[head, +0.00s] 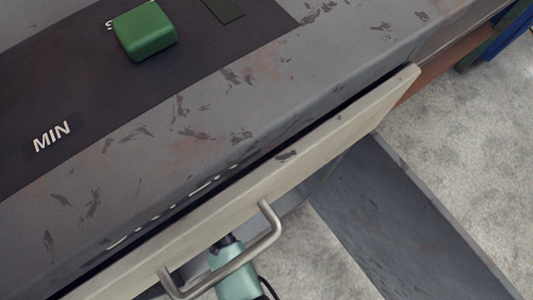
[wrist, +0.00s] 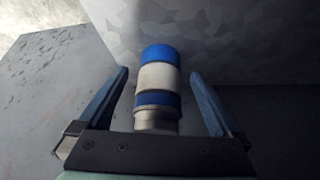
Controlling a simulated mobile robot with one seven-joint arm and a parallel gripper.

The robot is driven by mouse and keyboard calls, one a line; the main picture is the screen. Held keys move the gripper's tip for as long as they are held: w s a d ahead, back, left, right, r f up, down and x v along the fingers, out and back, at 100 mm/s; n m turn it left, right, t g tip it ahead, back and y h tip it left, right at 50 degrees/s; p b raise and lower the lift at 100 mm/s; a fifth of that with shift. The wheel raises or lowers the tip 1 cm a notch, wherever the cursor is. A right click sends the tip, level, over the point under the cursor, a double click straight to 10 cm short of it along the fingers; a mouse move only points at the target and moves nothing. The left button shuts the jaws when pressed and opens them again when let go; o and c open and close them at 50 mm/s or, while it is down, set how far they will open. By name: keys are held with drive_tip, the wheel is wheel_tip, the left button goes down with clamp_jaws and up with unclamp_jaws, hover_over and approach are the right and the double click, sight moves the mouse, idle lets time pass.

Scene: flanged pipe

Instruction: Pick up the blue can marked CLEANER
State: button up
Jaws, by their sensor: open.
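A cylinder with a blue cap, a white band, a blue band and a bare metal end (wrist: 158,78) shows in the middle of the wrist view. No lettering on it can be read, so I cannot tell whether it is marked CLEANER. My gripper (wrist: 158,72) is open, with one dark blue finger on each side of the cylinder. Gaps show between the fingers and the cylinder. The cylinder is not visible in the head view. There, a teal part of my arm shows below the drawer handle, and the fingers are hidden.
A worn grey bench (head: 225,120) fills the head view's upper left. A pale drawer front (head: 330,128) with a metal handle (head: 268,238) runs along its edge. A green block (head: 145,32) sits on a dark mat (head: 85,105). A grey wall (wrist: 220,40) stands close behind the cylinder.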

drive_tip(key=shift+w+d+f+b, duration=0.2)
drive_tip(key=shift+w+d+b, duration=0.15)
drive_tip(key=shift+d, duration=0.45)
drive_tip(key=shift+w+d+f+b, duration=0.2)
drive_tip(key=shift+w+d, duration=0.2)
drive_tip(key=shift+d, duration=0.45)
drive_tip(key=shift+w+d+f+b, duration=0.15)
drive_tip(key=shift+w+d+b, duration=0.2)
drive_tip(key=shift+d, duration=0.45)
drive_tip(key=c, duration=1.5)
drive_tip(key=shift+w, duration=0.1)
clamp_jaws()
drive_tip(key=shift+r, duration=0.2)
